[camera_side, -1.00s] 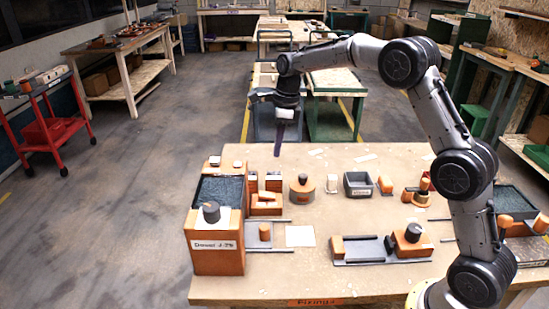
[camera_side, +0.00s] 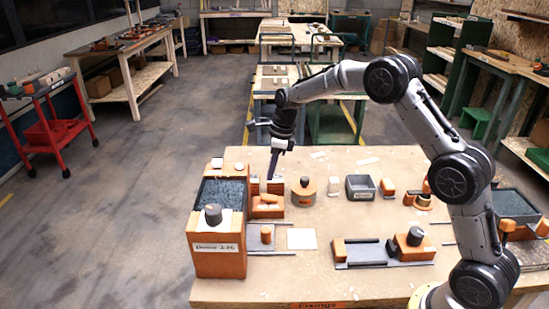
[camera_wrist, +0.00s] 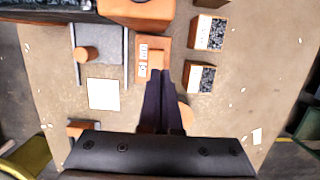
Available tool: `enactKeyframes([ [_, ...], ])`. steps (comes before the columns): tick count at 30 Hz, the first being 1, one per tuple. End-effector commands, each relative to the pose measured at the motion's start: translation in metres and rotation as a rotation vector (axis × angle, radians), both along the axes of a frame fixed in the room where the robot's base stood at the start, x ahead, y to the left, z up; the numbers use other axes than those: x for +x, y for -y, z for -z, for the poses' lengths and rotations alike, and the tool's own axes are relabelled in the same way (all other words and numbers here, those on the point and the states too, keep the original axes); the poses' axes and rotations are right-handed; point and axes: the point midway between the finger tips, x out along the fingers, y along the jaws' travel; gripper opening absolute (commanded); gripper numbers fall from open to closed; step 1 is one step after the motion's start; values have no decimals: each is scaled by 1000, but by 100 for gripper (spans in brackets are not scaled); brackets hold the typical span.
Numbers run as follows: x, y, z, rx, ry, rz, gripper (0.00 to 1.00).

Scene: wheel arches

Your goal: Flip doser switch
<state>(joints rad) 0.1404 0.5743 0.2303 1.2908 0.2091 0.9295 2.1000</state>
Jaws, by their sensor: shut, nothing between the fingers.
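A low orange unit (camera_side: 266,206) with a light orange raised piece on top, which looks like the switch, sits on the workbench at left of centre. In the wrist view the orange unit (camera_wrist: 141,63) has white printed labels beside the raised piece. My gripper (camera_side: 271,178) is shut and empty, its dark purple fingers pointing down just above and behind this unit. In the wrist view my gripper (camera_wrist: 163,72) has its tips together beside the unit's lower right edge; whether they touch it I cannot tell. The large orange box (camera_side: 218,262) has a label I cannot read clearly.
Speckled-topped orange blocks (camera_wrist: 200,77) stand close to the right of the fingers in the wrist view. A round orange pot (camera_side: 304,192) and a grey bin (camera_side: 360,187) stand to the right in the side view. A white sheet (camera_side: 302,239) lies flat in front.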

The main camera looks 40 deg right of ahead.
Motion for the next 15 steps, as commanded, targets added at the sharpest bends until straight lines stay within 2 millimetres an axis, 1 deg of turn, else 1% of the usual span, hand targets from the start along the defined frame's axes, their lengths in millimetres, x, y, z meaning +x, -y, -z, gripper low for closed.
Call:
enactKeyframes([
  [1,1,-2,11,1,-4,-1,0],
  [6,5,-6,38,0,-4,-1,0],
  [9,7,-7,48,0,-1,0,0],
  [15,9,-9,57,0,0,0,0],
])
